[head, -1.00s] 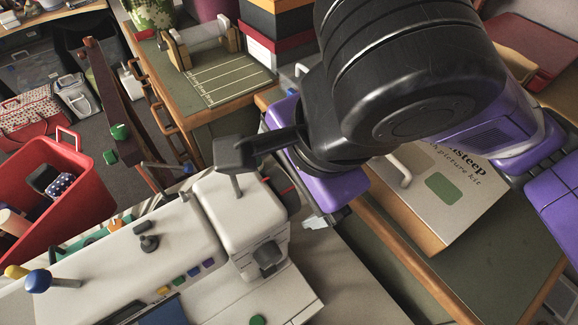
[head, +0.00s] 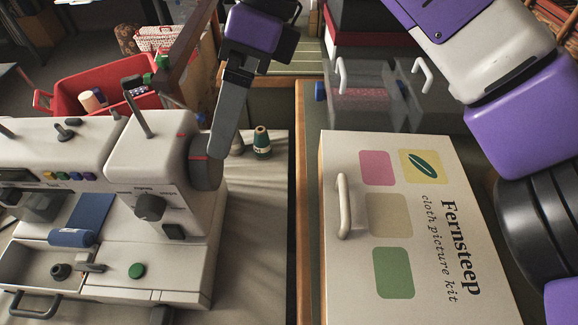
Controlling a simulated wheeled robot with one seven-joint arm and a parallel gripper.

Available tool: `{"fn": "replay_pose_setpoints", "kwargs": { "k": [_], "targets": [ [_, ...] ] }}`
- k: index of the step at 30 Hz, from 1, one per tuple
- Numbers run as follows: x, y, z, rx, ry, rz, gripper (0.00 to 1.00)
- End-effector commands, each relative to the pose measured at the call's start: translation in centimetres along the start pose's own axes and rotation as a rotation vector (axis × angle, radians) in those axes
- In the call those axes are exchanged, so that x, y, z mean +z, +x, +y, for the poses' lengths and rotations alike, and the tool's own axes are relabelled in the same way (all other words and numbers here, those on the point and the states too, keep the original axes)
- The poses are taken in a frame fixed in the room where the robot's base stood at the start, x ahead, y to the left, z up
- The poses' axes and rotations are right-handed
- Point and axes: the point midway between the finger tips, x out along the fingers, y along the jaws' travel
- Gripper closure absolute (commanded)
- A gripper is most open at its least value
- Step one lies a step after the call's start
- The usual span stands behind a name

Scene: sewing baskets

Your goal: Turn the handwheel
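The white sewing machine (head: 165,185) stands at the left in the head view.
Two thread cones (head: 262,143) stand on the pale mat just right of the handwheel. A white Fernsteep kit box (head: 400,230) lies at the right, with a grey handled case (head: 375,95) behind it. A red bin (head: 90,85) sits behind the machine.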

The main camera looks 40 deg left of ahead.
Motion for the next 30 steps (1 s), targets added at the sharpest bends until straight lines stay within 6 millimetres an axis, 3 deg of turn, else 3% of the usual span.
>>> {"fn": "replay_pose_setpoints", "kwargs": {
  "k": [3,7,21,30],
  "targets": [
    [1.3,0.3,-0.1,0.020,-0.005,-0.017,0.03],
    [1.5,1.3,-0.1,0.023,-0.006,-0.021,0.03],
    [1.5,7.5,0.1,0.022,-0.005,-0.019,0.03],
    [1.6,8.0,0.1,0.021,-0.005,-0.020,0.03]
  ]
}}
